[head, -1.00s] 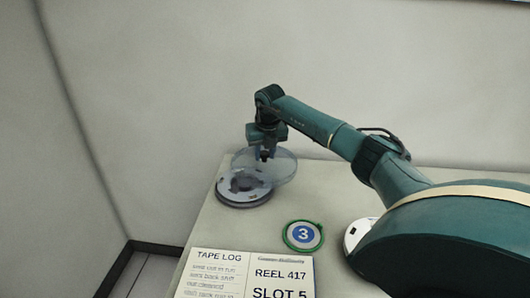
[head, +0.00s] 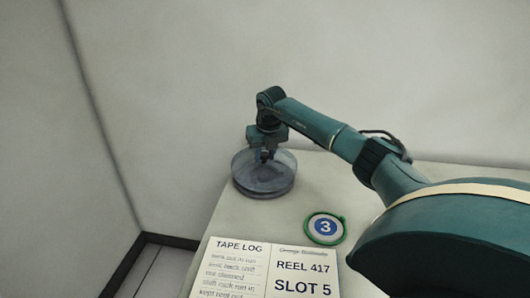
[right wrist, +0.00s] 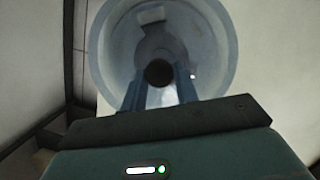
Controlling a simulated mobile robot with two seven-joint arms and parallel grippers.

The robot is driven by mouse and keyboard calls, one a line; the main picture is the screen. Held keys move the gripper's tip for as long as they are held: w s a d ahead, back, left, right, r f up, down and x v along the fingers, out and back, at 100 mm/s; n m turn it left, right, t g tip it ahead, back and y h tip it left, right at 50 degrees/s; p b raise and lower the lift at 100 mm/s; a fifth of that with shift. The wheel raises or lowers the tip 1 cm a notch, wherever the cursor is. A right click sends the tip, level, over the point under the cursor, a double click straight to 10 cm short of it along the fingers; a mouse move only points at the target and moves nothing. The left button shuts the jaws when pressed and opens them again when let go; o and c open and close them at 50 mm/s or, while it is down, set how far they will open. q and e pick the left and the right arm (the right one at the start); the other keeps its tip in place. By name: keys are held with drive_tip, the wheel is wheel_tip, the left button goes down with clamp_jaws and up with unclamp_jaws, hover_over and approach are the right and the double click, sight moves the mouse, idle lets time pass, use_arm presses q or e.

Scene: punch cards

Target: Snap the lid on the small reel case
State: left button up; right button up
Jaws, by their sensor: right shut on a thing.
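The lid (head: 281,160) is a clear, bluish round cover with a dark knob (right wrist: 158,72) at its middle. My right gripper (head: 267,155) is shut on this knob from above. The small reel case (head: 263,192) is a low, round, grey case on the table at the far left corner. The lid is over the case and roughly in line with it; I cannot tell whether their rims touch. In the right wrist view the lid (right wrist: 220,45) fills the top middle, with the grey inside of the case showing through. My left gripper is not in view.
A tape log sheet reading REEL 417, SLOT 5 (head: 270,268) lies at the front. The table's left edge is close to the case. A wall stands behind.

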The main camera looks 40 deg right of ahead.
drive_tip(key=shift+f, duration=0.1)
idle(0.3)
drive_tip(key=shift+p, duration=0.3)
idle(0.3)
idle(0.4)
idle(0.4)
drive_tip(key=shift+f, duration=0.4)
drive_tip(key=shift+f, duration=0.6)
idle(0.8)
